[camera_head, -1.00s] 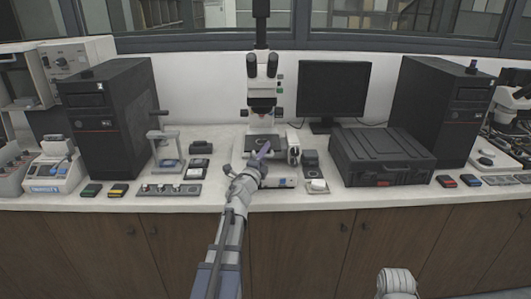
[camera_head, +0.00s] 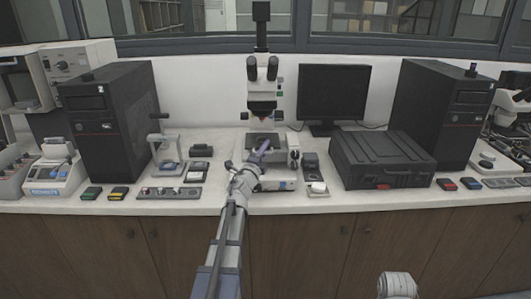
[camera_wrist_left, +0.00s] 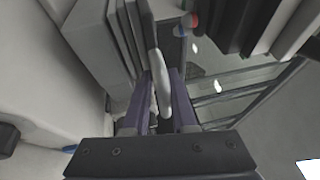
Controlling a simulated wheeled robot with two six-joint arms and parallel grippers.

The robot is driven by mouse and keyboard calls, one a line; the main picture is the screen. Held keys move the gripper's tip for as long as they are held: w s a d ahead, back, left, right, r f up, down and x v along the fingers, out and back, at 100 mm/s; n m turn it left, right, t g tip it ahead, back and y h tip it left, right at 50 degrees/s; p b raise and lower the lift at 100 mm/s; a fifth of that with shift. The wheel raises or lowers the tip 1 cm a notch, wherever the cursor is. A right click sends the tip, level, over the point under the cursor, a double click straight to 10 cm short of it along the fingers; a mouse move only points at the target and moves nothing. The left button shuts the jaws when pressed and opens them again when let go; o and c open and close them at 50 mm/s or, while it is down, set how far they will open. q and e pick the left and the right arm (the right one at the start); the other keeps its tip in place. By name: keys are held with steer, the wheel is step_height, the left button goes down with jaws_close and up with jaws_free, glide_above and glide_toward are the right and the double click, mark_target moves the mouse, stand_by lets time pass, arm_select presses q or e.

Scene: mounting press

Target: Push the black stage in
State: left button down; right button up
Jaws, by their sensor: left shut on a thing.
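The black stage (camera_head: 256,139) sits under the objective of the white and black microscope (camera_head: 262,88), above its pale base. My left gripper (camera_head: 260,152) is at the front of the stage and covers part of it. In the left wrist view its two purple fingers (camera_wrist_left: 158,106) are closed around a thin pale grey curved piece (camera_wrist_left: 160,82). I cannot tell for sure how this piece joins the stage.
A black case (camera_head: 383,160) and a monitor (camera_head: 333,92) stand right of the microscope. A small stand (camera_head: 166,150) and a tray with knobs (camera_head: 168,193) lie to its left. The counter front (camera_head: 225,201) is narrow but mostly clear.

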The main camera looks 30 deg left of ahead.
arm_select(q)
steer(key=shift+r, duration=0.1)
steer(key=c, duration=0.9)
jaws_free()
steer(key=shift+s+d+r, duration=0.1)
steer(key=shift+s+r, duration=0.05)
steer(key=shift+s, duration=0.05)
steer(key=shift+b+v, duration=0.7)
steer(key=shift+v, duration=3.15)
